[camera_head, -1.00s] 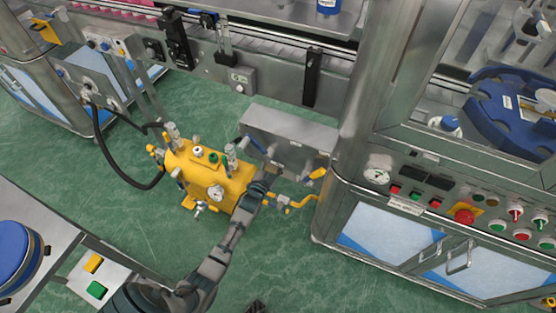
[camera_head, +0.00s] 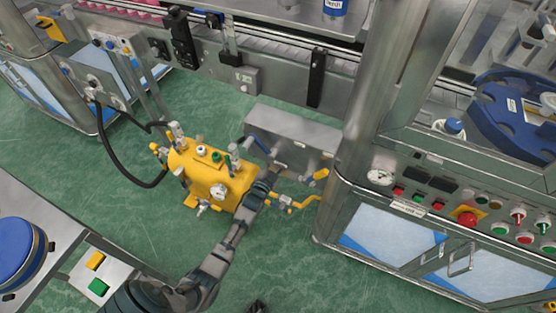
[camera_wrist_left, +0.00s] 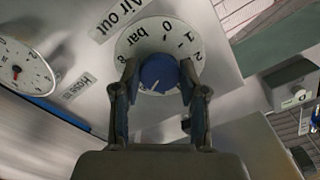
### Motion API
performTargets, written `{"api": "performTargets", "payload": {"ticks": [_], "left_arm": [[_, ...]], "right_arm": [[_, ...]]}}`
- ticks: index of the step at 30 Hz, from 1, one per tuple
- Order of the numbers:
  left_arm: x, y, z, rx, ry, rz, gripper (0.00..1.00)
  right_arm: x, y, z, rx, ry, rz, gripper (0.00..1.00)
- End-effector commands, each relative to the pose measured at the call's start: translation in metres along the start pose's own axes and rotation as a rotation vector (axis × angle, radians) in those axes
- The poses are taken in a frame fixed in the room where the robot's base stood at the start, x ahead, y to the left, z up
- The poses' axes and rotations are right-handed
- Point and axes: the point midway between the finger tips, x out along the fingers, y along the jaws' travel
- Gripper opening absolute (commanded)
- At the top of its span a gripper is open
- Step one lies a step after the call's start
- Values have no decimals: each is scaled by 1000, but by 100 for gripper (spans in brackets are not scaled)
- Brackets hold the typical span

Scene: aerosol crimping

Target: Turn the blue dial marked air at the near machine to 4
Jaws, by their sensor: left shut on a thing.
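The blue dial (camera_wrist_left: 158,72) sits on a round white scale plate (camera_wrist_left: 128,45) marked "bar", with 0, 2 and 8 readable and "Air out" printed beside it. My left gripper (camera_wrist_left: 158,78) is shut on the dial, one finger on each side. In the head view my left gripper (camera_head: 264,186) reaches the grey metal box (camera_head: 295,135), and hides the dial.
A yellow machine (camera_head: 205,175) with gauges and valves stands just left of my gripper. Yellow piping (camera_head: 292,204) lies to its right. A steel cabinet with buttons (camera_head: 395,235) stands at the right. Another gauge (camera_wrist_left: 22,70) shows in the wrist view.

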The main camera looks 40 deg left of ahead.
Motion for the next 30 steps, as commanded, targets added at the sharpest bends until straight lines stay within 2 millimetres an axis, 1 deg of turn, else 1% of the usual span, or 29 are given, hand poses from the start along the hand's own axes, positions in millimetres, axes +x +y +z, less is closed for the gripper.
{"api": "performTargets", "payload": {"ticks": [8, 18, 24, 30], "left_arm": [[0, 1, -1, -188, -3, 4, 8], [0, 2, 0, -510, -4, 4, 8], [0, 2, 0, -698, -6, 4, 8], [-1, 3, 2, -867, -7, 3, 8]], "right_arm": [[4, 1, 19, -12, -155, 1, 40], [2, 5, 47, -28, -351, 4, 40], [-2, 6, 58, -33, -432, 6, 40], [-5, 8, 64, -37, -482, 8, 40]]}}
